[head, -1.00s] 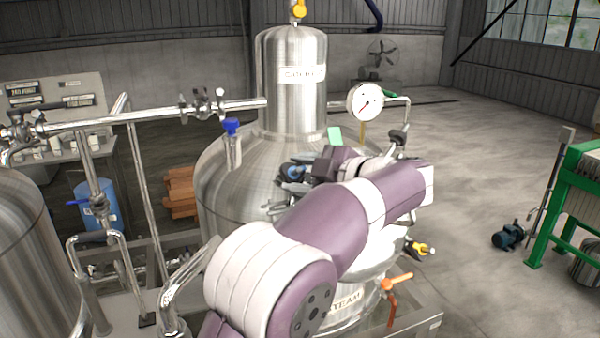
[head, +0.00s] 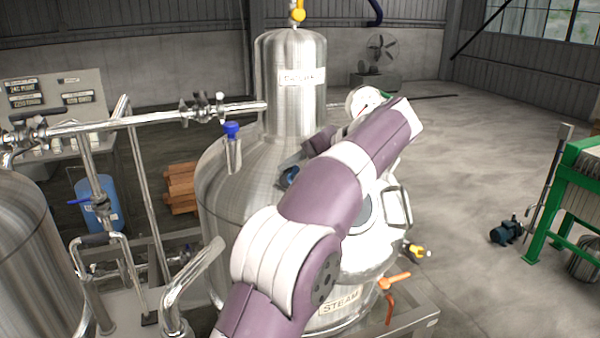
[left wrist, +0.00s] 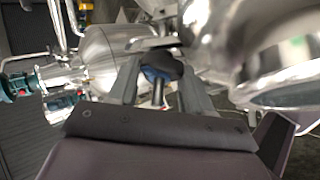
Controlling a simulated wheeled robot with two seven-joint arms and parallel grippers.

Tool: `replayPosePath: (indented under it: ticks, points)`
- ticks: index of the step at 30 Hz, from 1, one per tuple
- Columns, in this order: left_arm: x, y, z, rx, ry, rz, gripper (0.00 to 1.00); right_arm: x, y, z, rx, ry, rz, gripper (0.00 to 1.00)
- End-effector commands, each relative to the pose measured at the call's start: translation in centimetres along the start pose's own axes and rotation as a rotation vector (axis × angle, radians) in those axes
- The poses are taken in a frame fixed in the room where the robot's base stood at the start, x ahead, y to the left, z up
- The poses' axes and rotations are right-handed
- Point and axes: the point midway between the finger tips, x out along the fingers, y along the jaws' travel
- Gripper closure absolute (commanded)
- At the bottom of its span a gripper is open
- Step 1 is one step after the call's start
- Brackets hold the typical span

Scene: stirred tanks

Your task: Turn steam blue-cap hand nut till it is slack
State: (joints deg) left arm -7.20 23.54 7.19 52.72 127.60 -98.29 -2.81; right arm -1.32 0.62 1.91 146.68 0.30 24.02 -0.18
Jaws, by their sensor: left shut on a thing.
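The steel tank with the STEAM label (head: 340,303) stands in the middle of the head view. In the head view the left gripper (head: 288,170) is mostly hidden behind my forearm. My right gripper is not in view.
A round gauge (head: 366,98) is partly behind my left wrist. A blue-topped valve (head: 232,130) stands left of the column. An open steel frame (head: 397,206) and orange-handled valve (head: 394,281) are at the tank's right.

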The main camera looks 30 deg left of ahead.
Motion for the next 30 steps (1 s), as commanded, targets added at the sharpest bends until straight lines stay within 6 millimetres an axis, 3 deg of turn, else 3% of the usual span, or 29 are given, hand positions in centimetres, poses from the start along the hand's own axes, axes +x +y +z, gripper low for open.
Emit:
replayPosePath:
  ticks: [12,27,28,30]
  points:
    - [0.15,-0.10,-0.01,-0.120,0.005,-0.081,0.81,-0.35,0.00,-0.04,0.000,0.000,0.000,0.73]
    - [0.19,-0.16,-0.01,-0.130,0.006,-0.089,0.81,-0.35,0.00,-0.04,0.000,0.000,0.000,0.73]
    - [0.19,-0.16,-0.01,-0.130,0.006,-0.089,0.41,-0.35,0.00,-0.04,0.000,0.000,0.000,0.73]
    - [0.17,-0.12,-0.02,-0.131,0.005,-0.088,0.25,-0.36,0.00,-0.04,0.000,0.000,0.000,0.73]
